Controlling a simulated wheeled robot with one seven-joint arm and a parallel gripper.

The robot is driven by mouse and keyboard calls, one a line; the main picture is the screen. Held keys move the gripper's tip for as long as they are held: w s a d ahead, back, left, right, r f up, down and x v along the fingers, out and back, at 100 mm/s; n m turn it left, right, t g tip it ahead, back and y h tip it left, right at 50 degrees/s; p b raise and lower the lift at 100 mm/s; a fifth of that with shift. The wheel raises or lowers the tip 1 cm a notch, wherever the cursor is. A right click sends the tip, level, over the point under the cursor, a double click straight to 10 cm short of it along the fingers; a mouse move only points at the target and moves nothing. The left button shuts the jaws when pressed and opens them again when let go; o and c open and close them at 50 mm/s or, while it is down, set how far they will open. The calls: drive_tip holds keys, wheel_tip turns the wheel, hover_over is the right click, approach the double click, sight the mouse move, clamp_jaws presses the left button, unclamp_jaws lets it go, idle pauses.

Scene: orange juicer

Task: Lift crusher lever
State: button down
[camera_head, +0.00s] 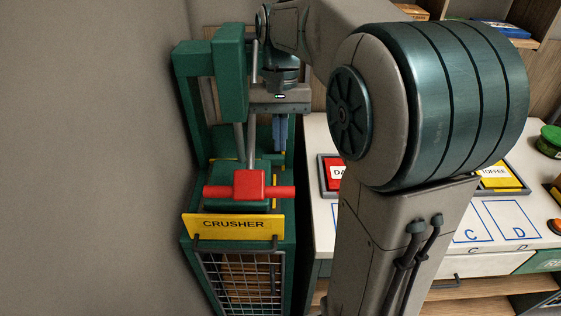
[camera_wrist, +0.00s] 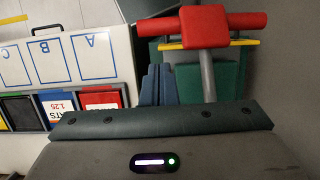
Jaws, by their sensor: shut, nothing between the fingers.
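The green crusher (camera_head: 212,65) stands at the left in the head view, with a yellow CRUSHER sign (camera_head: 233,226) on its front. Its lever has a grey shaft (camera_head: 250,143) and a red T-shaped handle (camera_head: 249,187), which sits low, just above the sign. The red handle also shows at the top of the wrist view (camera_wrist: 203,27). My gripper (camera_head: 280,145) points down, to the right of the shaft and farther back than the handle. Its blue fingers are together and empty. They also show in the wrist view (camera_wrist: 158,84), apart from the handle.
A wire-mesh door (camera_head: 245,283) is below the sign. A white counter (camera_head: 317,215) stands right of the crusher, with marked squares and labelled trays, including a red one (camera_head: 331,176). My arm hides part of the counter. A grey wall (camera_head: 90,150) is close on the left.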

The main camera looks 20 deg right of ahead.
drive_tip(key=x, duration=0.9)
drive_tip(key=shift+s+f+p, duration=0.15)
drive_tip(key=shift+f+p, duration=0.15)
drive_tip(key=shift+p, duration=0.1)
